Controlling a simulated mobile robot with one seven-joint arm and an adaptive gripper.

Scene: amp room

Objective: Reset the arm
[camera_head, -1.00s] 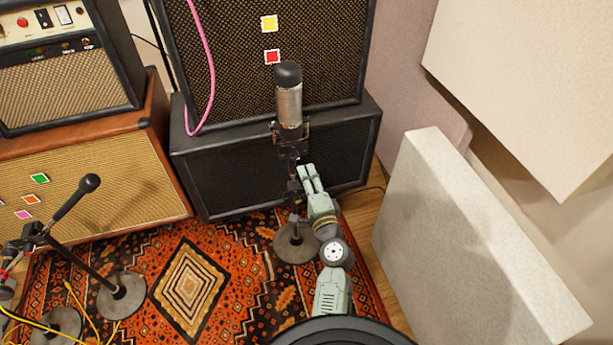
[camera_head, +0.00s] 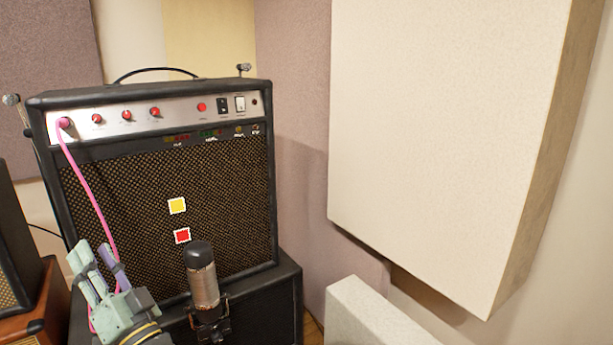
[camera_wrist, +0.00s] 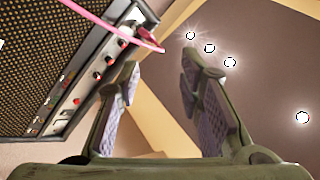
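My gripper (camera_head: 94,258) is raised at the lower left of the head view, in front of the black amp (camera_head: 265,180) and left of the large microphone (camera_head: 204,288). In the wrist view my gripper (camera_wrist: 160,64) has its two fingers spread, with nothing between the pads. The pink cable (camera_head: 95,188) runs from the left socket of the amp's panel down behind my gripper. In the wrist view the pink cable (camera_wrist: 105,20) crosses above the left fingertip; whether it touches cannot be told.
The amp stands on a black cabinet (camera_head: 290,300). Pale acoustic panels (camera_head: 440,130) fill the right side, with a lower block (camera_head: 365,320) beneath. Small microphones flank the amp at left (camera_head: 11,100) and right (camera_head: 243,69). Ceiling lights (camera_wrist: 230,62) show in the wrist view.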

